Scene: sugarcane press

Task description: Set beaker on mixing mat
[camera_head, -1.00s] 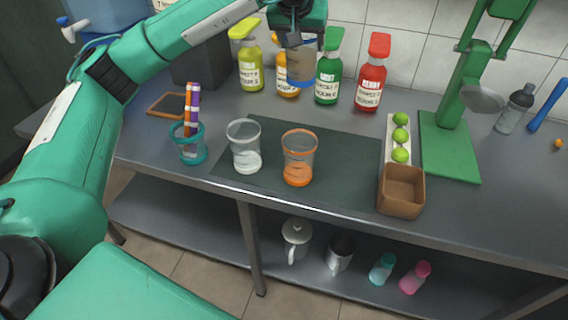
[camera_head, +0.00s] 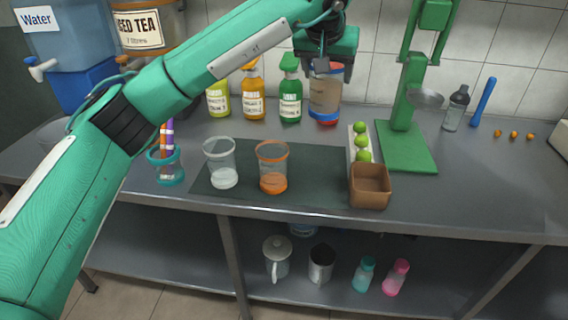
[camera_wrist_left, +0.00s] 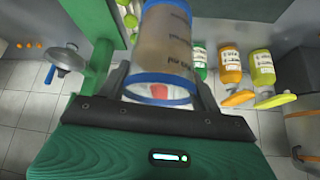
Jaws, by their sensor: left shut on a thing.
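A see-through beaker with a blue rim (camera_head: 325,95) hangs below my left gripper (camera_head: 321,66), at the back of the counter in front of the red bottle. The wrist view shows the beaker (camera_wrist_left: 166,45) between the gripper's fingers (camera_wrist_left: 160,88), which are shut on it. The dark green mixing mat (camera_head: 318,182) lies flat at the front of the counter. A clear white-rimmed beaker (camera_head: 221,163) and an orange-rimmed beaker (camera_head: 272,167) stand upright on it, apart. The held beaker is behind the mat, not touching it. My right gripper is not in view.
A teal beaker holding striped sticks (camera_head: 168,168) stands left of the mat. Lime tray (camera_head: 352,158), brown box (camera_head: 370,187) and green press (camera_head: 405,152) stand at its right. Yellow (camera_head: 218,100), orange (camera_head: 252,98) and green bottles (camera_head: 290,95) line the back. The mat's right part is bare.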

